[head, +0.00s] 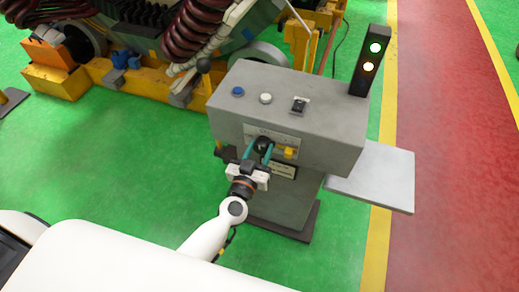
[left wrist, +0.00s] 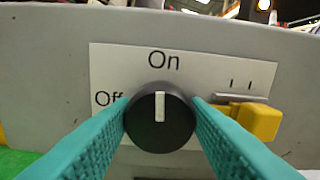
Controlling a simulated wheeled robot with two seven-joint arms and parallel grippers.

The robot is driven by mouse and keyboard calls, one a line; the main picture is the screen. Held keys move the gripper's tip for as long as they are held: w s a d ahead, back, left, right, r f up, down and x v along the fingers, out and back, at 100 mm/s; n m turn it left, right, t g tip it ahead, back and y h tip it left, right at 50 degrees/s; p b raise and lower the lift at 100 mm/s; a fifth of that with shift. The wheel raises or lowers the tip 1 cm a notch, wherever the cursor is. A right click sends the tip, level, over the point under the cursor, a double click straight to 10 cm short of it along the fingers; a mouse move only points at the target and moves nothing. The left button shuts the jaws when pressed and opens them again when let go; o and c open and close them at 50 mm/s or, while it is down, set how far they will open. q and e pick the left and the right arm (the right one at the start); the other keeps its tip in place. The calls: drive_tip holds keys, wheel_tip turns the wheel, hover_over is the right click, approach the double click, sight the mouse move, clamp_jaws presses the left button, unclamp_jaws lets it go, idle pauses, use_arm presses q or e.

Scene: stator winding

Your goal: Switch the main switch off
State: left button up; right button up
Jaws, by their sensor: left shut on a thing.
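The main switch is a black round knob (left wrist: 160,132) with a white pointer line, on a white label plate (left wrist: 115,65) marked "On" at the top and "Off" at the left. The pointer stands upright, toward "On". My left gripper (left wrist: 160,115) has its two teal fingers on either side of the knob, shut on it. In the head view the left gripper (head: 257,155) reaches the front face of the grey control box (head: 315,120); the knob there is partly hidden between the fingers. My right gripper is not in view.
A yellow part (left wrist: 258,120) sits just right of the knob, close to the right finger. The box top carries a blue button (head: 238,91), a white button (head: 265,98) and a small black switch (head: 299,105). A light tower (head: 370,60) shows green and yellowish lights. A grey side shelf (head: 385,175) juts out right.

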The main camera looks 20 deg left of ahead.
use_arm(q)
drive_tip(key=n, duration=0.3)
drive_tip(key=shift+p, duration=0.35)
drive_tip(key=n, duration=0.4)
drive_tip(key=shift+f+n, duration=0.1)
drive_tip(key=shift+n, duration=0.3)
drive_tip(key=n, duration=0.4)
drive_tip(key=n+b, duration=0.1)
drive_tip(key=n, duration=0.3)
drive_tip(key=shift+n, duration=0.6)
drive_tip(key=o, duration=1)
drive_tip(key=shift+c, duration=0.2)
drive_tip(key=shift+s, duration=0.1)
